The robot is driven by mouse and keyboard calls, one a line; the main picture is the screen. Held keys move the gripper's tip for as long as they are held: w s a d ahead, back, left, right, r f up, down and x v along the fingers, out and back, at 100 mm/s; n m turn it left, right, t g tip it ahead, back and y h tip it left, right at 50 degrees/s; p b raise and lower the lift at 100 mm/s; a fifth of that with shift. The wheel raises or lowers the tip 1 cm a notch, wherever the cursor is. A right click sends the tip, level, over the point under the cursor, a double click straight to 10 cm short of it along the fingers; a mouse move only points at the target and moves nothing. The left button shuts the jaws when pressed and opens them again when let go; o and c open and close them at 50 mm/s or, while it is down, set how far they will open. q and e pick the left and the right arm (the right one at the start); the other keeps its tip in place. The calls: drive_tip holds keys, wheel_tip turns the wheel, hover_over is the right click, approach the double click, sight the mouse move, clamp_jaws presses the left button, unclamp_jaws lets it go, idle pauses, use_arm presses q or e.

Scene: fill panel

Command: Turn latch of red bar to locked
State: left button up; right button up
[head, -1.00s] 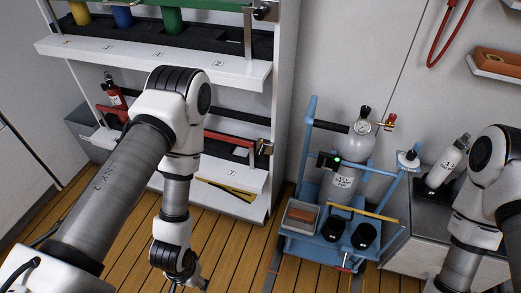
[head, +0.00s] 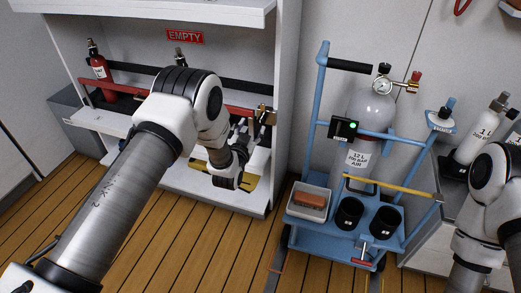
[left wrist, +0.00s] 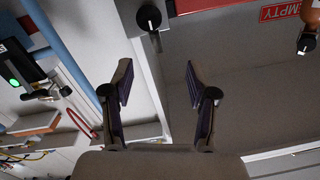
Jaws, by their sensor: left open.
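The red bar (head: 152,97) runs across the front of a lower shelf in the head view, partly hidden behind my left arm. My left gripper (head: 246,131) is just left of the latch, open and empty. In the left wrist view, a dark round knob (left wrist: 148,18), which looks like part of the latch, lies beyond the open fingers (left wrist: 158,88); a strip of the red bar (left wrist: 203,5) shows at the top edge. I cannot tell which way the latch is turned. My right gripper is out of view.
A blue trolley (head: 327,85) with a grey cylinder (head: 366,113) stands right of the shelf. An EMPTY sign (head: 185,37) is on the back wall. Wooden floor is clear in front.

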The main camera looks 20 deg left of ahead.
sight(260, 123)
use_arm(q)
drive_tip(key=w+f+b, duration=0.1)
drive_tip(key=w, duration=0.2)
drive_tip(key=w+f+b, duration=0.1)
drive_tip(key=w+b, duration=0.1)
drive_tip(key=w, duration=0.1)
drive_tip(key=w+f+b, duration=0.1)
drive_tip(key=w+f, duration=0.1)
drive_tip(key=w, duration=0.1)
drive_tip(key=shift+d+b, duration=0.25)
drive_tip(key=shift+b, duration=0.15)
drive_tip(key=shift+s+r, duration=0.1)
clamp_jaws()
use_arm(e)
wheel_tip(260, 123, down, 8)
